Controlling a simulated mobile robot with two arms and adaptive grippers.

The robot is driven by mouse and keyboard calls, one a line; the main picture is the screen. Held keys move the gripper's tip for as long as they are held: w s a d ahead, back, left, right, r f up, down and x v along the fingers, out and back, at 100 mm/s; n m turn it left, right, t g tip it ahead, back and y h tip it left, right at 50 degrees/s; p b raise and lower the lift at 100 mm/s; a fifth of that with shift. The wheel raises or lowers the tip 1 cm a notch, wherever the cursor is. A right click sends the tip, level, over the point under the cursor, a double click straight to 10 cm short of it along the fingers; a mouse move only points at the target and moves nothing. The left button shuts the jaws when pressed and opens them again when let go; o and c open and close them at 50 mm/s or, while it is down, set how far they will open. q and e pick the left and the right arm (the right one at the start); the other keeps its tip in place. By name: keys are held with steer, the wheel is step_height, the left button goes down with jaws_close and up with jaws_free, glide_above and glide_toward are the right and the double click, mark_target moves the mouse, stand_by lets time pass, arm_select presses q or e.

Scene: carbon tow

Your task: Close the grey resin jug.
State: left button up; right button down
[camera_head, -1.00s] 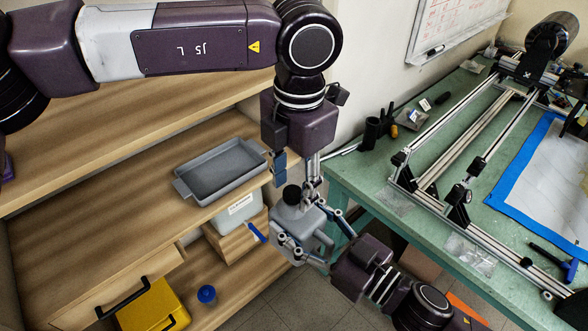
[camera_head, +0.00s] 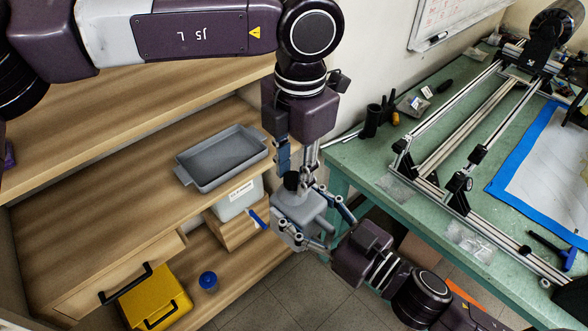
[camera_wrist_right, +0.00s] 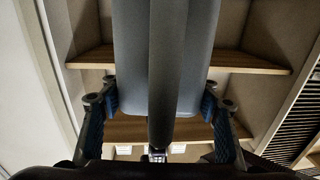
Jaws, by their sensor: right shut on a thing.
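The grey resin jug (camera_head: 302,206) is held up in front of the shelf's right end. A dark cap (camera_head: 292,181) shows at its top; whether it is seated or loose I cannot tell. My right gripper (camera_head: 303,233) is shut on the jug's body from below right. In the right wrist view the jug (camera_wrist_right: 132,60) fills the middle between the fingers of this gripper (camera_wrist_right: 160,103). My left gripper (camera_head: 295,170) points down from above, its fingers apart on either side of the cap. Contact between these fingers and the cap is unclear.
A grey tray (camera_head: 183,176) sits on the wooden shelf (camera_head: 90,235) to the left. Below are a white container (camera_head: 240,200), a blue cap (camera_head: 208,280) and a yellow case (camera_head: 155,303). The green bench (camera_head: 420,140) with a metal frame stands right.

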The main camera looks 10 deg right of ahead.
arm_select(q)
steer(key=o, duration=0.3)
steer(key=shift+o, duration=0.2)
step_height(320, 180, up, 12)
steer(key=shift+s+d, duration=0.2)
steer(key=shift+s, duration=0.05)
stand_by(0.6)
